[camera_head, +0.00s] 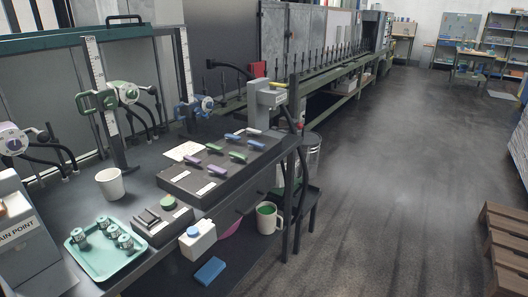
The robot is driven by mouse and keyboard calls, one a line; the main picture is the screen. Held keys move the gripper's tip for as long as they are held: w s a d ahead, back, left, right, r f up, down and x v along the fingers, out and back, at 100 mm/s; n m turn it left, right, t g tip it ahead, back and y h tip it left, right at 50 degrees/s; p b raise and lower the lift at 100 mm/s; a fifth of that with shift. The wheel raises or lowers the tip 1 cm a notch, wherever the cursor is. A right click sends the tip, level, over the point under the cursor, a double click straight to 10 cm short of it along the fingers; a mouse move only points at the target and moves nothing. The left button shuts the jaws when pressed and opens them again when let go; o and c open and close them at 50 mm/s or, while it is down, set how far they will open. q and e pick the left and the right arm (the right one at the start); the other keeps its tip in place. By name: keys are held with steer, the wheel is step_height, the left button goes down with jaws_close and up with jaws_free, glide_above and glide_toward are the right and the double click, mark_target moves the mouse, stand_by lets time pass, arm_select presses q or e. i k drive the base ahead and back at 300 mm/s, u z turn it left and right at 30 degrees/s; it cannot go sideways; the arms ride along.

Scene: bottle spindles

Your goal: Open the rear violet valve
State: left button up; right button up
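A dark valve panel (170,180) on the bench carries two rows of lever handles with white labels. Two violet levers are at its near-left end: the rear violet lever (193,161), farther from the bench's open edge, and the front violet lever (217,171). Green levers (238,157) and blue levers (254,144) sit farther along the panel. The levers are too small to tell open from closed. A violet-marked round fitting (14,142) with dark hoses stands at the left edge. Neither of my grippers is in view.
A white jug (197,240) and green-filled bucket (266,217) are lower down.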

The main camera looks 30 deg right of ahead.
mark_target(189, 161)
steer(key=z, duration=0.8)
steer(key=k, duration=0.55)
steer(key=z, duration=1.25)
steer(key=i, duration=1.4)
steer(key=u, duration=0.95)
steer(key=i, duration=0.85)
steer(key=u, duration=0.95)
